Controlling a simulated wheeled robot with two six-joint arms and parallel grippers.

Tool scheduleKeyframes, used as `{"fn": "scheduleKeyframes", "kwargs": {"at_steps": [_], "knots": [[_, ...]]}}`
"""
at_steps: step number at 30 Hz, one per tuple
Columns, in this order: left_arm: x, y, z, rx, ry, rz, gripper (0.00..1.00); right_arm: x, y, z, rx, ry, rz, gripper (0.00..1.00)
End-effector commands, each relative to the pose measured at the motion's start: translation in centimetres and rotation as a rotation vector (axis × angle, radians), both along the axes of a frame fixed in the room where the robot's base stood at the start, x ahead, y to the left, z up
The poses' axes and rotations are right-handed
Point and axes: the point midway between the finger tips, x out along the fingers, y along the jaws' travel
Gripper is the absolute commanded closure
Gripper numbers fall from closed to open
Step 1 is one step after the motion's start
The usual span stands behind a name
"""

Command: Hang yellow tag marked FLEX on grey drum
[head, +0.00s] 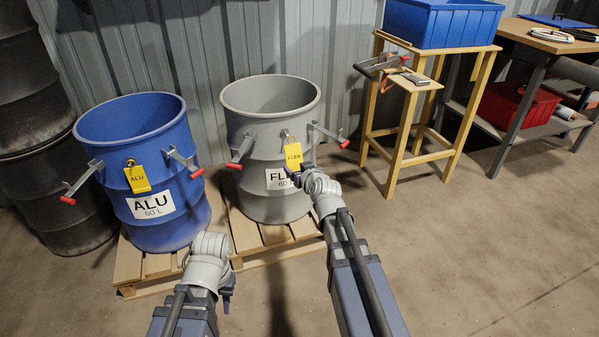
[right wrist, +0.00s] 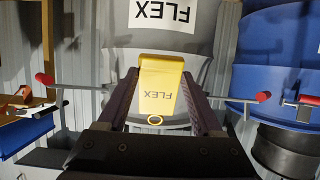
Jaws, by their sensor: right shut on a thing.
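The yellow tag marked FLEX (head: 293,154) is at the front of the grey drum (head: 262,200), just below a small metal hook (head: 286,134) near the rim. My right gripper (head: 297,174) is shut on the tag. In the right wrist view, which is upside down, the tag (right wrist: 160,88) lies between both fingers, with its small ring (right wrist: 155,119) at the rim side. I cannot tell whether the ring is around the hook or only in front of it. My left gripper (head: 229,288) is low in front of the pallet, its jaws mostly hidden by its wrist.
The blue drum (head: 190,215) marked ALU carries its own yellow tag (head: 138,179). Red-ended handles (head: 330,135) stick out from both drums. Both drums stand on a wooden pallet (head: 245,238). A wooden stand (head: 455,110) with a blue bin (head: 440,25) is at right. The right floor is clear.

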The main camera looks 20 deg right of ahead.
Motion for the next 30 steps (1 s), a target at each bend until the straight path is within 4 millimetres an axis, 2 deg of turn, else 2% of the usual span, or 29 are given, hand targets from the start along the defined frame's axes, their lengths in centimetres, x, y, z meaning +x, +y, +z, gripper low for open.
{"fn": "scheduleKeyframes", "kwargs": {"at_steps": [23, 24, 30], "knots": [[0.0, 0.0, -0.5, 0.000, 0.000, 0.000, 0.70, 4.6, 0.1, -0.5, 0.000, 0.000, 0.000, 0.85], [0.0, 0.0, -0.7, 0.000, 0.000, 0.000, 0.70, 4.8, 0.2, -0.7, 0.000, 0.000, 0.000, 0.93], [0.0, 0.0, -1.2, 0.000, -0.001, 0.000, 0.70, 5.5, 0.2, -1.2, 0.000, -0.001, 0.000, 0.93]]}}
